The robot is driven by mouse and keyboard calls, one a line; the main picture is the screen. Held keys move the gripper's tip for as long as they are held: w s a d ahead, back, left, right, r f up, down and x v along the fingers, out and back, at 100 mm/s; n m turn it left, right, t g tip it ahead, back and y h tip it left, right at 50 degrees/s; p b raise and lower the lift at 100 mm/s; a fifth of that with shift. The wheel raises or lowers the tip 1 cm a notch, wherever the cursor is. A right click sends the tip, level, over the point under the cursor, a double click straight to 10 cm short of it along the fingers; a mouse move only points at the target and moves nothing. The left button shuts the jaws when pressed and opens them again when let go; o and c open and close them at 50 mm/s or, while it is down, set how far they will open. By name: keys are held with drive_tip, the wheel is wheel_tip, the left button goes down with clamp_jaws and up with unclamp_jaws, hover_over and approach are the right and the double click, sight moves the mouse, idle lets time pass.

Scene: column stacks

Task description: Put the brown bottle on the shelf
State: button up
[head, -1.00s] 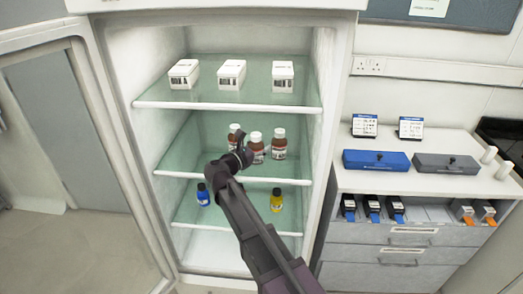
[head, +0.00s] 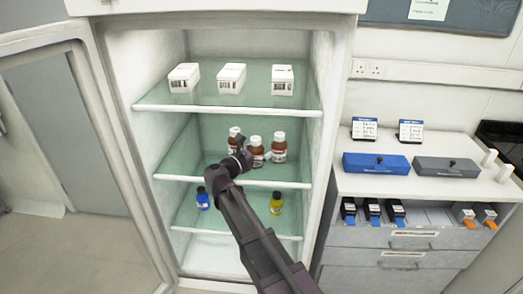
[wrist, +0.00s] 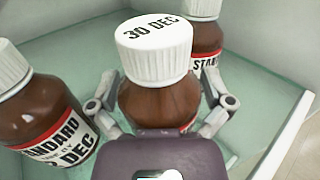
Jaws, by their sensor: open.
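A brown bottle (wrist: 155,100) with a white cap marked "30 DEC" stands between the spread fingers of my gripper (wrist: 160,88) in the wrist view. The fingers lie on both sides of it; my gripper is open. Touch cannot be told. In the head view, three brown bottles stand on the middle shelf (head: 270,182): left (head: 235,137), middle (head: 256,152) and right (head: 279,148). My gripper (head: 246,156) is in front of them and hides part of the left and middle ones. Which one is between the fingers is unclear from the head view.
One brown bottle (wrist: 40,115) is close on the left and another (wrist: 205,40) behind right. White boxes (head: 231,78) line the top shelf. A blue bottle (head: 203,199) and a yellow bottle (head: 276,203) are below. The open door (head: 95,150) stands left, a counter (head: 440,190) right.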

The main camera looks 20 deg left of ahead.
drive_tip(key=shift+r, duration=0.15)
drive_tip(key=shift+s, duration=0.15)
drive_tip(key=v, duration=1.1)
drive_tip(key=shift+s+a, duration=0.25)
drive_tip(key=shift+s, duration=0.05)
drive_tip(key=shift+d, duration=0.1)
